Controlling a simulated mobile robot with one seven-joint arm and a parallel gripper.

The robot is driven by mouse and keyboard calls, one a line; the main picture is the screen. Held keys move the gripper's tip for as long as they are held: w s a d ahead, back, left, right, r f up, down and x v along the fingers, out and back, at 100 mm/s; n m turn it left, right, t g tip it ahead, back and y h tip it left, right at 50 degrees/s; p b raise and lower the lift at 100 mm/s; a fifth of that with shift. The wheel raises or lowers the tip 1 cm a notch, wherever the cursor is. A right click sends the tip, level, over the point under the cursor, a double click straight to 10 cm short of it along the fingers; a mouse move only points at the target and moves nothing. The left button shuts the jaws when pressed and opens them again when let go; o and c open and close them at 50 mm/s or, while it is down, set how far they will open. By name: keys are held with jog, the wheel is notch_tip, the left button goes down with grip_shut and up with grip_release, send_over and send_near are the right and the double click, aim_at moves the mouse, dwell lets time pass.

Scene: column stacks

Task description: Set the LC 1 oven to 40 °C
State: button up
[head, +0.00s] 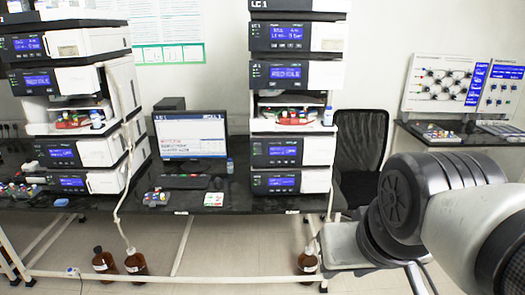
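The LC 1 stack (292,75) stands on the dark bench in the middle of the view, with "LC 1" on its top unit. It has several modules with blue displays: an upper one (286,37), one below it that seems to read READ/IDLE (286,73), and two lower ones, (283,150) and (283,182). I cannot tell which module is the oven, and no temperature is readable. My arm fills the lower right, in front of the chair. My gripper is not in view.
A similar stack (75,45) stands at left. A monitor (190,134) and keyboard (185,182) sit between the stacks. A black chair (362,140) stands right of LC 1. Brown bottles (136,262) stand on the floor under the bench (245,200). A side table with panels (450,83) is at right.

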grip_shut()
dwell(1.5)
